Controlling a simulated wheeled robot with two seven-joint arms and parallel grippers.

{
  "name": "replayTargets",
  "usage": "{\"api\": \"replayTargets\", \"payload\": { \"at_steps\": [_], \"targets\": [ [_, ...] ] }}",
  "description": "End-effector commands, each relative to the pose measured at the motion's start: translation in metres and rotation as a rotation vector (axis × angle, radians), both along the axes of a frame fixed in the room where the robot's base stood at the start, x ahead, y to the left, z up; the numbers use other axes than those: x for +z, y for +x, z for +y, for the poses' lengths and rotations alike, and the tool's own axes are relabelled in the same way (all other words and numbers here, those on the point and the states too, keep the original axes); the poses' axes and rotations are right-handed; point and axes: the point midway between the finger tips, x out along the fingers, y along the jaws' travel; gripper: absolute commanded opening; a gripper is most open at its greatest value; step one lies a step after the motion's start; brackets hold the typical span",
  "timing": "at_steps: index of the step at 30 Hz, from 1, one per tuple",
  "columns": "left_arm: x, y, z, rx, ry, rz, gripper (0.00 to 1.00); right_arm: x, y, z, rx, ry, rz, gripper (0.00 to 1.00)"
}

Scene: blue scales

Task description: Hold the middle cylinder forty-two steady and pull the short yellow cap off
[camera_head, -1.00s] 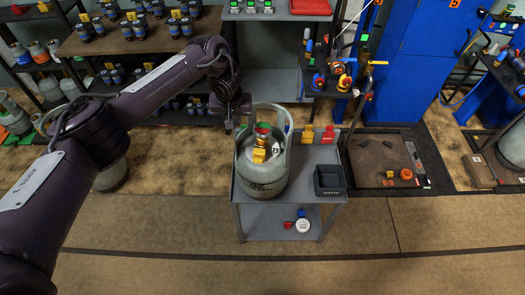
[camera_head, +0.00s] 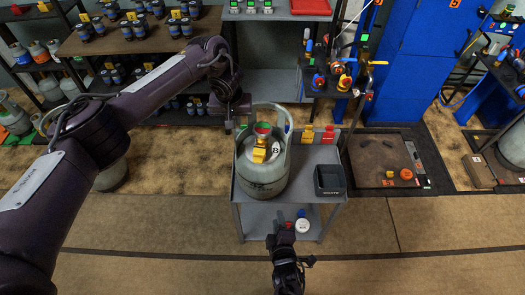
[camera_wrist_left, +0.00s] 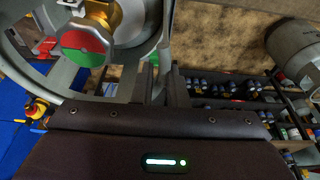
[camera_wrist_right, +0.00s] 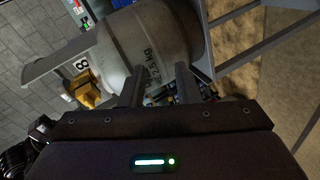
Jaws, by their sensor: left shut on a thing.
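A grey gas cylinder (camera_head: 262,180) stands upright on a grey cart, with a round collar at its top. Its tag shows an 8; I cannot read a forty-two. The yellow cap (camera_head: 259,155) sits on the valve inside the collar, below a red and green disc (camera_wrist_left: 85,42); it also shows in the right wrist view (camera_wrist_right: 84,88). My left gripper (camera_head: 238,125) is shut on the collar's left rim; its fingers show in the left wrist view (camera_wrist_left: 164,82). My right gripper (camera_head: 282,238) is open and empty in front of the cart, its fingers (camera_wrist_right: 157,82) pointing toward the cylinder body.
The grey cart (camera_head: 310,209) holds a dark open bin (camera_head: 330,180) at right and yellow and red pieces at the back. Its lower shelf carries small red, blue and white items. Shelves and a blue cabinet (camera_head: 408,60) stand behind. The floor in front is clear.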

Motion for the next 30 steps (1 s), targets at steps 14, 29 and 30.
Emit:
{"api": "replayTargets", "payload": {
  "at_steps": [14,29,30],
  "targets": [
    [0.000,0.001,0.003,0.006,0.005,-0.002,0.00,0.128,0.028,0.052,0.041,-0.247,-0.363,0.29],
    [0.000,0.001,0.003,0.006,0.005,-0.002,0.00,0.131,0.085,0.057,0.040,-0.253,-0.371,0.29],
    [0.000,0.001,0.003,0.006,0.005,-0.002,0.00,0.131,0.091,0.058,0.041,-0.252,-0.371,0.29]
  ]
}}
